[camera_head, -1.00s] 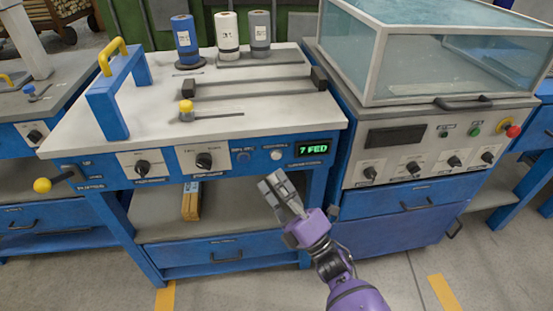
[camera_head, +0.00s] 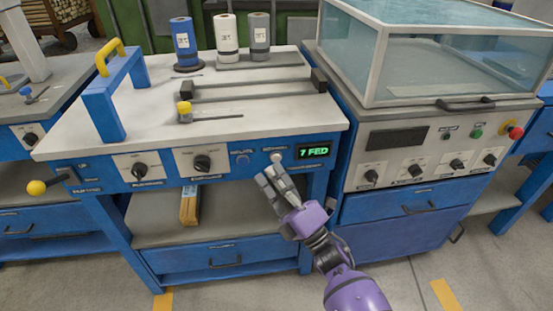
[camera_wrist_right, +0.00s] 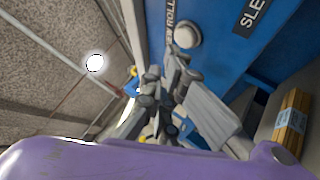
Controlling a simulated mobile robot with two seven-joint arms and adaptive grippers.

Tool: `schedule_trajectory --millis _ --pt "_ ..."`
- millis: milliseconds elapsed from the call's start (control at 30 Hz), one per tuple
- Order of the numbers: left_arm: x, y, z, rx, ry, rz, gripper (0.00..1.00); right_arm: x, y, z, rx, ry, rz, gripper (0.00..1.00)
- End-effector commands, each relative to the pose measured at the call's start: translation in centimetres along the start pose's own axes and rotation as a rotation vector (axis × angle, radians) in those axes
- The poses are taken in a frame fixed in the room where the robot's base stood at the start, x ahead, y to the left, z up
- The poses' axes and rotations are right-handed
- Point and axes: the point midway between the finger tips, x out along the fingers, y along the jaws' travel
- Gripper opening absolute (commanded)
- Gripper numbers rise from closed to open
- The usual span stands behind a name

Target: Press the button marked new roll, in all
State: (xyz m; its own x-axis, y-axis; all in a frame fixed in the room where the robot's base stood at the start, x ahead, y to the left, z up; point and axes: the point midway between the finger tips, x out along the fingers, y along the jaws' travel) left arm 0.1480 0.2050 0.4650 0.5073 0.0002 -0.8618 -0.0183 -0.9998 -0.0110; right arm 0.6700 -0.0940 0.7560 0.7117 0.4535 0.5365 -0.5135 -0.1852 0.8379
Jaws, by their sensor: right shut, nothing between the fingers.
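The white round button (camera_head: 277,157) sits on the blue front panel of the bench, left of a green display (camera_head: 314,150) reading "7 FED". In the right wrist view the same button (camera_wrist_right: 187,34) shows beside a partly hidden label ending in "ROLL". My right gripper (camera_head: 267,176) is shut and empty, its fingertips just below and slightly left of the button. In the right wrist view the fingers (camera_wrist_right: 170,80) point toward the panel near the button. A small gap seems to remain; contact is not visible. My left gripper is out of view.
Two black knobs (camera_head: 202,163) and a small blue button (camera_head: 243,160) are on the same panel to the left. A yellow-knobbed lever (camera_head: 37,187) sticks out at its left end. A glass-topped machine (camera_head: 430,140) stands right. An open shelf (camera_head: 160,222) lies below.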

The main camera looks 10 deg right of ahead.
Motion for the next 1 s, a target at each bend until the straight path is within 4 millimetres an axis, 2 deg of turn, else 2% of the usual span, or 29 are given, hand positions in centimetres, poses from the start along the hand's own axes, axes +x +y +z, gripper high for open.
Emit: schedule_trajectory --millis 433,800,1000 --pt "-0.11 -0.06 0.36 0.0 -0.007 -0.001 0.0 -0.02 -0.01 -0.02 0.0 0.0 0.0 0.0" --pt "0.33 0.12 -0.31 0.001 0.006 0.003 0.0 0.03 -0.05 0.01 0.0 0.0 0.0 0.0" --pt "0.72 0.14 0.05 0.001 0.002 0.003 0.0 0.44 -0.43 0.31 0.0 0.0 0.001 0.0"
